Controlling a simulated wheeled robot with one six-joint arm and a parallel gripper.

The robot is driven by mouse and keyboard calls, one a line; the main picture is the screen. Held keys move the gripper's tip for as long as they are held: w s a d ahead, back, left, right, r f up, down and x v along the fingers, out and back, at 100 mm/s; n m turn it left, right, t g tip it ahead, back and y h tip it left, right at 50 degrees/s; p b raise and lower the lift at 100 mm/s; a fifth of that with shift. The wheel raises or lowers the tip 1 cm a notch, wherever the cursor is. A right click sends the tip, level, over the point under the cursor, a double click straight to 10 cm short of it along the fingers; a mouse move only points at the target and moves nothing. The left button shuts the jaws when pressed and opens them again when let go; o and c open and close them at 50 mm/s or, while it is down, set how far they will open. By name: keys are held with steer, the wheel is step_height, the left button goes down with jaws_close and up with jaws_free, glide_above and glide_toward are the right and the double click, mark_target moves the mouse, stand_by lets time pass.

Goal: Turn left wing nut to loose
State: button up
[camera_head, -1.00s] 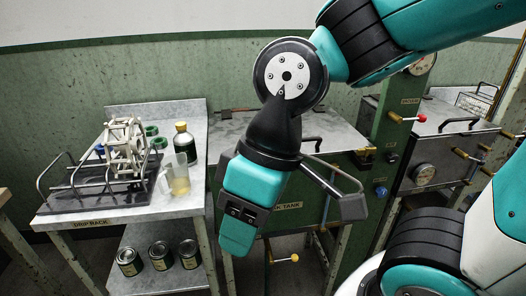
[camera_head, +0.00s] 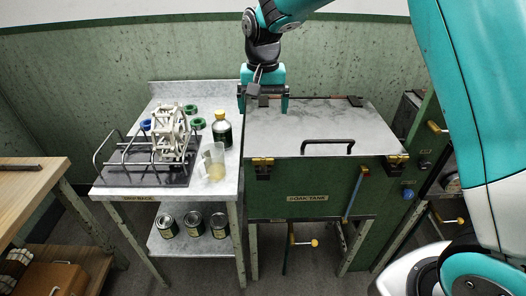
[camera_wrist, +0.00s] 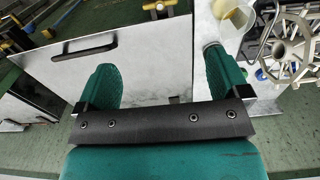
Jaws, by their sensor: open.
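The soak tank (camera_head: 310,190) is a green box with a closed grey lid (camera_head: 325,122) and a black handle (camera_head: 328,142). A brass left wing-nut fitting (camera_head: 263,171) sits at its front left edge; it also shows at the top of the wrist view (camera_wrist: 158,7). A similar right fitting (camera_head: 397,163) is at the front right corner. My gripper (camera_head: 264,102) points down over the rear left part of the lid, apart from both fittings. Its teal fingers are spread and empty in the wrist view (camera_wrist: 162,80). The left nut's exact setting is too small to tell.
Left of the tank, a grey table (camera_head: 120,198) bears a wire rack (camera_head: 115,160) with a white reel (camera_head: 172,135), a yellow-capped bottle (camera_head: 222,130) and a beaker (camera_head: 213,163). A wooden bench (camera_head: 30,178) stands far left. The lid's top is clear.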

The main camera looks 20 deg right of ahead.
mark_target(263, 157)
step_height(263, 157, down, 17)
steer(key=p, duration=0.3)
steer(key=shift+s+r, duration=0.1)
steer(key=shift+r, duration=0.1)
steer(key=c, duration=0.9)
steer(key=shift+c, duration=0.2)
